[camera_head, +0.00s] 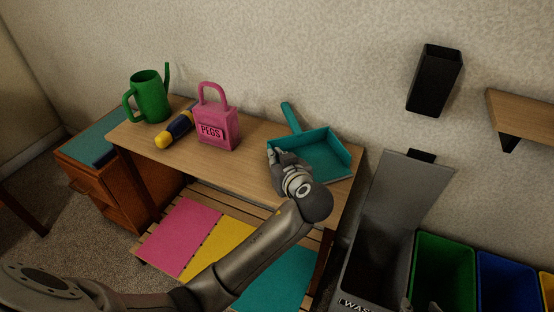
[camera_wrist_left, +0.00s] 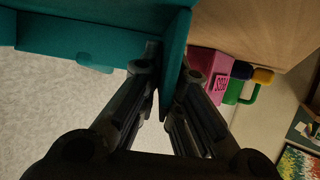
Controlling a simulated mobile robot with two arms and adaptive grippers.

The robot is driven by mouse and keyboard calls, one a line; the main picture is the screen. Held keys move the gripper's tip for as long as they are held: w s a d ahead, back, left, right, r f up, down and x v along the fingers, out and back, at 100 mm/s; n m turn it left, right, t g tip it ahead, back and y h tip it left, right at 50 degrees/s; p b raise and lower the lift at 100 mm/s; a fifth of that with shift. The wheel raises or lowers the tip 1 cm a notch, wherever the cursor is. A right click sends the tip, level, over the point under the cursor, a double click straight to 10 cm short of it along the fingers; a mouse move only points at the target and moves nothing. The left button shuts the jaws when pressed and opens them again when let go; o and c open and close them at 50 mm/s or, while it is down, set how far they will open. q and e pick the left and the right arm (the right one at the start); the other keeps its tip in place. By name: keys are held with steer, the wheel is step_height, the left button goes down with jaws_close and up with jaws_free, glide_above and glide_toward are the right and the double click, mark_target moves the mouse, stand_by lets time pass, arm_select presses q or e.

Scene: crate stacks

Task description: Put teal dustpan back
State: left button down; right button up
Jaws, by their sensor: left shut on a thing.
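The teal dustpan (camera_head: 325,150) is at the right end of the wooden table top, its handle pointing to the back left. I cannot tell whether it rests on the top or is just above it. My left gripper (camera_head: 275,158) reaches it from the front left and is shut on its side wall. In the left wrist view the dustpan (camera_wrist_left: 100,22) fills the upper left, with its wall between the fingers of the left gripper (camera_wrist_left: 168,80). A teal panel (camera_head: 277,282) lies on the low slatted shelf, beside yellow and pink panels. My right gripper is not in view.
A black holder (camera_head: 435,80) hangs on the wall.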

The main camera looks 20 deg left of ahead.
arm_select(q)
steer(key=c, duration=1.6)
jaws_free()
steer(key=shift+c, duration=0.2)
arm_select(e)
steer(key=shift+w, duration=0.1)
arm_select(q)
steer(key=shift+r, duration=0.1)
steer(key=shift+s+d+r, duration=0.1)
steer(key=shift+s+d, duration=0.05)
steer(key=p+v, duration=0.2)
steer(key=v, duration=0.8)
steer(key=shift+s+d+r, duration=0.1)
steer(key=shift+r, duration=0.1)
steer(key=shift+s+d+r, duration=0.2)
steer(key=shift+s+d, duration=0.15)
steer(key=shift+s, duration=0.1)
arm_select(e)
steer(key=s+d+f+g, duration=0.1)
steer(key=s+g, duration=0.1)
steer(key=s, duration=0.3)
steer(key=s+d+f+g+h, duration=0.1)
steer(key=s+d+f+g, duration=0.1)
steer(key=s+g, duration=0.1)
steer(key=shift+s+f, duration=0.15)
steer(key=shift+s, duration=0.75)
